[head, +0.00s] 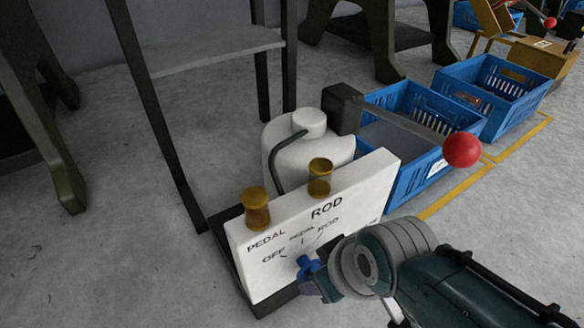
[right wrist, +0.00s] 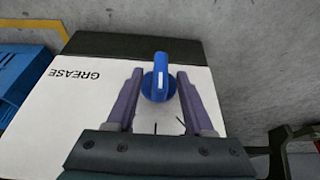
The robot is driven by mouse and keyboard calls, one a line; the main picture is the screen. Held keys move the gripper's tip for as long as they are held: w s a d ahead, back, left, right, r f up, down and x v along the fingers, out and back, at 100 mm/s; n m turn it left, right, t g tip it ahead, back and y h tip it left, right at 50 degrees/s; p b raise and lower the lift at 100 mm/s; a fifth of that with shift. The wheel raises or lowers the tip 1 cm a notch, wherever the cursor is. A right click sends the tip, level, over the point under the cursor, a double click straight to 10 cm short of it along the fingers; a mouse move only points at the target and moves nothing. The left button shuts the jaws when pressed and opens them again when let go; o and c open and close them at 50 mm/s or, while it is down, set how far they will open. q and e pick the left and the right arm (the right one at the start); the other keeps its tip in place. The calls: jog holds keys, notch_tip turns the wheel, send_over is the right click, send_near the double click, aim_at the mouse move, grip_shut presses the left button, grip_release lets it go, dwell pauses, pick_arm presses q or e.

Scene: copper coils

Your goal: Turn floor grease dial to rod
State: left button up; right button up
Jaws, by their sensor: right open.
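The grease dial is a blue knob (head: 308,265) low on the front of a white floor panel (head: 355,195), whose dial markings read OFF, PEDAL and ROD. In the right wrist view the blue dial (right wrist: 158,82) has a raised bar with a white stripe, which runs up and down in the picture, roughly in line with the middle tick. My right gripper (head: 318,280) is at the panel front. Its two purple fingers (right wrist: 158,92) are open, one on each side of the dial, with visible gaps. My left gripper is out of view.
Two amber cups (head: 257,212) (head: 320,180) stand on the panel top. Behind are a white tank (head: 300,150) and a lever with a red ball (head: 462,150). Blue crates (head: 410,180) (head: 505,120) stand right, inside yellow floor lines. Grey floor is clear at left.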

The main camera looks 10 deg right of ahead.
grip_shut()
